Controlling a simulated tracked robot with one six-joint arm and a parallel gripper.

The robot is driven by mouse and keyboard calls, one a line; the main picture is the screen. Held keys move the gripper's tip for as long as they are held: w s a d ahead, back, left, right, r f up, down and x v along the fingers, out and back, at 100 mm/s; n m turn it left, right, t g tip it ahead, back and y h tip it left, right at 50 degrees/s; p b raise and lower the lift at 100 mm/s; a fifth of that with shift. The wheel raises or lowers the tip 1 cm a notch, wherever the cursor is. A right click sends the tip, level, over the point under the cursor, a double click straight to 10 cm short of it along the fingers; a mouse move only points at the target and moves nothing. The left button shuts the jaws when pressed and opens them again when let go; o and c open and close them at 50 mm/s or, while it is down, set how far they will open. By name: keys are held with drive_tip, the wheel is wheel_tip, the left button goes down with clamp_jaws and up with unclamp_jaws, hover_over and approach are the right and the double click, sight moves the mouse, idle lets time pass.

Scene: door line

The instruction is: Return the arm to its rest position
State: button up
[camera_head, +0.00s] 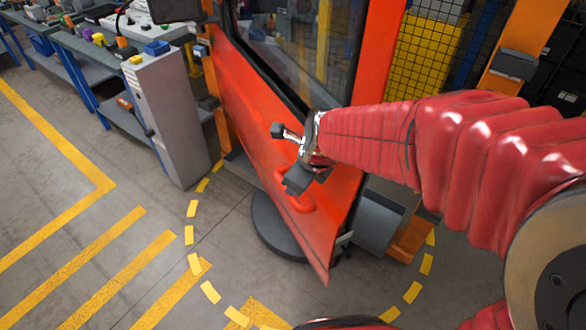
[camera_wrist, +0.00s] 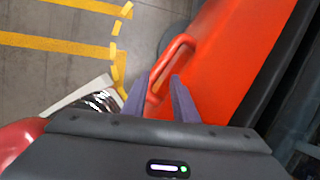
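My gripper (camera_head: 294,186) is at the end of my red-sleeved arm (camera_head: 385,140), in front of the orange-red car door (camera_head: 262,125) in the head view. In the wrist view its two blue-grey fingers (camera_wrist: 160,76) stand apart with a clear gap between them. The door's red handle (camera_wrist: 174,58) shows just beyond and partly between the fingertips. I see no finger pressed on it. The arm is stretched out from the right side toward the door.
The door hangs on an orange stand with a round dark base (camera_head: 272,228). A grey cabinet (camera_head: 172,115) and a workbench (camera_head: 92,48) with small parts stand at left. The yellow-marked floor (camera_head: 110,245) at front left is clear.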

idle(0.6)
drive_tip(key=shift+s+n, duration=0.15)
drive_tip(key=shift+n, duration=0.65)
drive_tip(key=shift+s+d+f+n+g, duration=0.1)
drive_tip(key=shift+s+f+n+g, duration=0.1)
drive_tip(key=shift+n, duration=0.4)
drive_tip(key=shift+s+f+n+g, duration=0.1)
drive_tip(key=shift+s+n, duration=0.1)
drive_tip(key=shift+n, duration=0.4)
drive_tip(key=s+d+r+n+h, duration=0.1)
drive_tip(key=s+d+r+n, duration=0.4)
drive_tip(key=n, duration=0.5)
drive_tip(key=s+d+r+n+t+h, duration=0.1)
drive_tip(key=s+d+r+n, duration=0.4)
drive_tip(key=s+n, duration=0.5)
drive_tip(key=shift+s+d+r+n+t, duration=0.2)
drive_tip(key=shift+r+n+t, duration=0.1)
drive_tip(key=shift+r+n, duration=0.3)
drive_tip(key=shift+f, duration=0.1)
drive_tip(key=shift+c, duration=0.4)
